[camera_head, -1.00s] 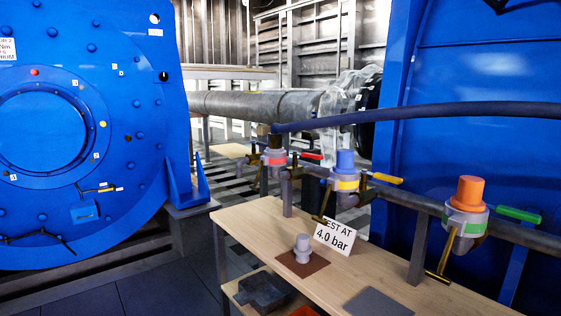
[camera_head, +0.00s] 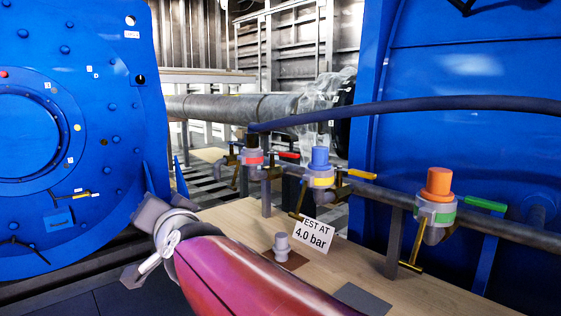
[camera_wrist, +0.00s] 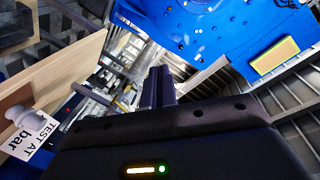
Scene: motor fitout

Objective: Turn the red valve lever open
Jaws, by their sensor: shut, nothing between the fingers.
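The red valve lever (camera_head: 289,155) is small and far off in the head view. It sticks out to the right of a grey valve fitting with a red band (camera_head: 252,160), on the pipe behind the wooden bench. My gripper (camera_wrist: 157,88) shows in the wrist view as two dark fingers close together, shut and empty. The red lever cannot be made out in the wrist view, and nothing touches the fingers there.
A yellow lever (camera_head: 361,174) and a green lever (camera_head: 486,204) sit on valves farther right along the pipe. A sign (camera_head: 313,236) reading "TEST AT 4.0 bar" and a grey plug (camera_head: 282,246) stand on the bench (camera_head: 236,216). A dark hose (camera_head: 420,105) crosses above.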

